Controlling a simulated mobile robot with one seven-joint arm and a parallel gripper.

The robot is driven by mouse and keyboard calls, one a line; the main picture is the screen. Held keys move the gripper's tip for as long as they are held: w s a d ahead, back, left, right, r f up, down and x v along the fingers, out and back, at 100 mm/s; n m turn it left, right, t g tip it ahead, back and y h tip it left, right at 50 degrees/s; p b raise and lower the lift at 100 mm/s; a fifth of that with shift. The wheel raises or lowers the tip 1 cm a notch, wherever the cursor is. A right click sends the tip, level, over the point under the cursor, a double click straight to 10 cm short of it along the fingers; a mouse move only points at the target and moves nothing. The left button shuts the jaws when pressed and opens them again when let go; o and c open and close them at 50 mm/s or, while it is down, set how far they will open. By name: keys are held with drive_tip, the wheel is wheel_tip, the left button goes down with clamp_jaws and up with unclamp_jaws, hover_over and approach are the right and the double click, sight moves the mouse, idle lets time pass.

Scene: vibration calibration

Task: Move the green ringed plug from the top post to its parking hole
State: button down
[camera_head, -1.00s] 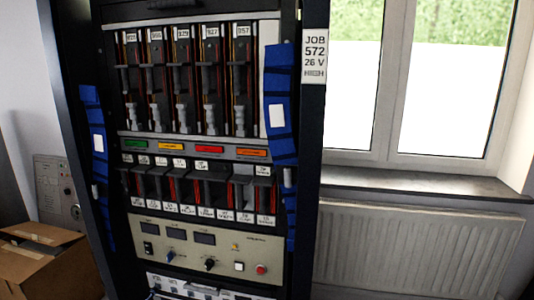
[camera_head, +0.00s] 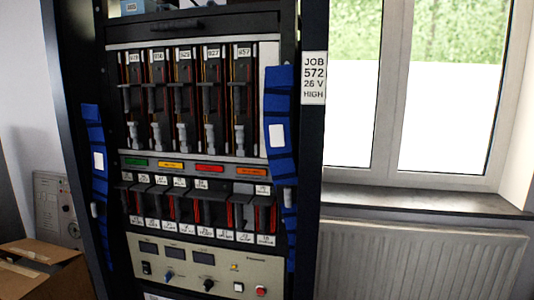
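My gripper is not in view. I cannot make out the green ringed plug, the top post or the parking hole. A black equipment rack (camera_head: 312,170) fills the left and middle of the view. Its upper bay (camera_head: 185,100) holds several upright dark modules with white number labels and grey fittings. Below it runs a strip with a green label (camera_head: 136,162), a yellow label (camera_head: 171,165), a red label (camera_head: 209,169) and an orange label (camera_head: 251,172). A lower row of dark slots (camera_head: 190,208) has small white labels.
Blue segmented strips hang at the rack's left (camera_head: 95,150) and right (camera_head: 278,105). A beige control panel (camera_head: 185,275) has knobs and a red button. A cardboard box (camera_head: 40,275) stands at lower left. A radiator (camera_head: 420,265) and window (camera_head: 440,120) are at right.

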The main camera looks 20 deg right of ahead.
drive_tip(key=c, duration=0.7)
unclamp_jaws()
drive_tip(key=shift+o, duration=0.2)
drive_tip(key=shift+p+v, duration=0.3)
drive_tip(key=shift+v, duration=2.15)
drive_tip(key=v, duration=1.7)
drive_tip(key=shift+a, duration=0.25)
